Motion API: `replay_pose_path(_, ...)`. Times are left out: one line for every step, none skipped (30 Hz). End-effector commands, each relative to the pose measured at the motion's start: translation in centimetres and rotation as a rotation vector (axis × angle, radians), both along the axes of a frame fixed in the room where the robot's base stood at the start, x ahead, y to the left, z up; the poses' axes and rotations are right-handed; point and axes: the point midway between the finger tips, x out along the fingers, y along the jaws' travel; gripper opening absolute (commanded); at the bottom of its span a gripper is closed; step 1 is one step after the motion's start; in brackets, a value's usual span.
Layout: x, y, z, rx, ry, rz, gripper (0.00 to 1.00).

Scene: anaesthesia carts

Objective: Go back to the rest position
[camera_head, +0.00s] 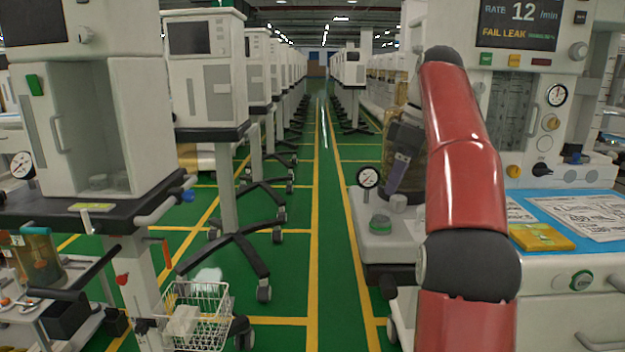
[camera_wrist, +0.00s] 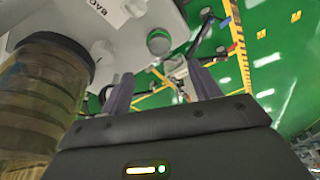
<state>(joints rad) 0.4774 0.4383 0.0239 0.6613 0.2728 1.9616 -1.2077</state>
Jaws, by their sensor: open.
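My gripper (camera_head: 397,178) hangs at the left side of the right-hand cart, in front of an amber ribbed canister (camera_head: 418,165). Its fingers point down toward the cart's grey side ledge (camera_head: 400,240). In the wrist view the two fingers of my gripper (camera_wrist: 160,84) stand wide apart with nothing between them. The canister (camera_wrist: 40,100) fills the left of that view, close beside the gripper. My red arm hides part of the right-hand cart.
A round gauge (camera_head: 368,178) stands left of my gripper. The right-hand cart has a blue mat (camera_head: 585,208) with papers and a yellow packet (camera_head: 541,237). A left-hand cart (camera_head: 75,205) carries a wire basket (camera_head: 198,318). The green aisle (camera_head: 325,220) between cart rows is clear.

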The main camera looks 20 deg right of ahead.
Motion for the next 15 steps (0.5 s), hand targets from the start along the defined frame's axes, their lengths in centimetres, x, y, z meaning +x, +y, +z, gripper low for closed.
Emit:
replay_pose_path(0.0,0.1,0.0,0.000,0.000,-0.002,0.62)
replay_pose_path(-0.1,0.2,0.1,0.000,0.000,-0.005,0.62)
replay_pose_path(-0.2,0.6,0.1,-0.001,-0.001,-0.016,0.62)
replay_pose_path(-0.3,1.0,0.2,-0.003,-0.002,-0.027,0.62)
replay_pose_path(-0.5,1.5,0.3,-0.004,-0.002,-0.042,0.62)
replay_pose_path(-0.9,2.2,0.3,-0.007,-0.003,-0.068,0.62)
replay_pose_path(-1.2,2.9,0.3,-0.009,-0.005,-0.093,0.62)
replay_pose_path(-1.6,3.7,0.3,-0.012,-0.008,-0.120,0.62)
replay_pose_path(-2.3,4.8,0.2,-0.014,-0.011,-0.162,0.62)
replay_pose_path(-2.9,5.7,0.0,-0.017,-0.015,-0.195,0.62)
replay_pose_path(-3.6,6.5,-0.3,-0.018,-0.018,-0.229,0.62)
replay_pose_path(-4.5,7.6,-0.7,-0.020,-0.025,-0.274,0.62)
replay_pose_path(-5.2,8.3,-1.1,-0.022,-0.030,-0.307,0.62)
replay_pose_path(-6.0,9.1,-1.6,-0.022,-0.035,-0.338,0.62)
replay_pose_path(-7.1,10.0,-2.3,-0.022,-0.044,-0.381,0.62)
